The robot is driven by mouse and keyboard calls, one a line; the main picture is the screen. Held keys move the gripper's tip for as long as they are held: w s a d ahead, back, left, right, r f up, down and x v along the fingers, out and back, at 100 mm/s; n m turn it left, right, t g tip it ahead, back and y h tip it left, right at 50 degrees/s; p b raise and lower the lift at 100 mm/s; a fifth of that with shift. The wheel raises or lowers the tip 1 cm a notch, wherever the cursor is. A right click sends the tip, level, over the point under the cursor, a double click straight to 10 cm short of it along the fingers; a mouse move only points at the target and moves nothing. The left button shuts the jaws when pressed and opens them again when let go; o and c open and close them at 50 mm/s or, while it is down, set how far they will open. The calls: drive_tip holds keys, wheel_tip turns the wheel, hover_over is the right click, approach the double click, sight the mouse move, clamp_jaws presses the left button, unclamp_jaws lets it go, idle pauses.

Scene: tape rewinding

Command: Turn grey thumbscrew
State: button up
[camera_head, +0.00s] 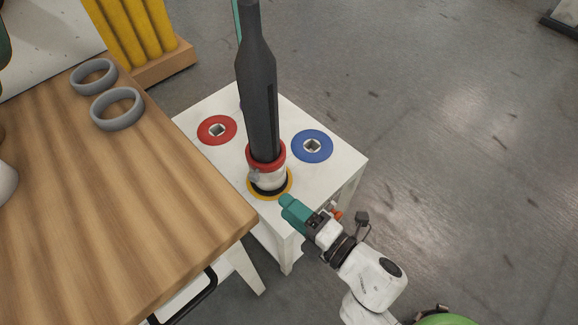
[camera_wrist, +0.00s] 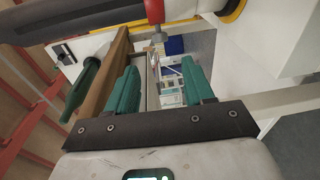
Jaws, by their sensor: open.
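A tall black post (camera_head: 259,95) stands in a white collar (camera_head: 270,177) with a red ring (camera_head: 279,155) on top, over a yellow ring on the white table. The grey thumbscrew (camera_head: 255,177) is a small knob on the collar's left side. In the wrist view it seems to show as a small grey piece (camera_wrist: 158,37) under the red band, beyond my fingertips and roughly between them. My gripper (camera_head: 287,203) is at the lower right of the collar, apart from it. Its teal fingers (camera_wrist: 161,78) are spread and empty.
The white table (camera_head: 325,168) also carries a red disc (camera_head: 207,136) and a blue disc (camera_head: 322,157) with square holes. A wooden table (camera_head: 130,200) with two grey rings (camera_head: 117,123) stands close on the left. Open floor (camera_head: 460,130) lies to the right.

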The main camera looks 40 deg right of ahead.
sight(255, 175)
drive_tip(key=w, duration=1)
drive_tip(key=shift+w+f, duration=0.35)
drive_tip(key=shift+f, duration=0.05)
drive_tip(key=shift+a, duration=0.1)
drive_tip(key=shift+c, duration=0.4)
clamp_jaws()
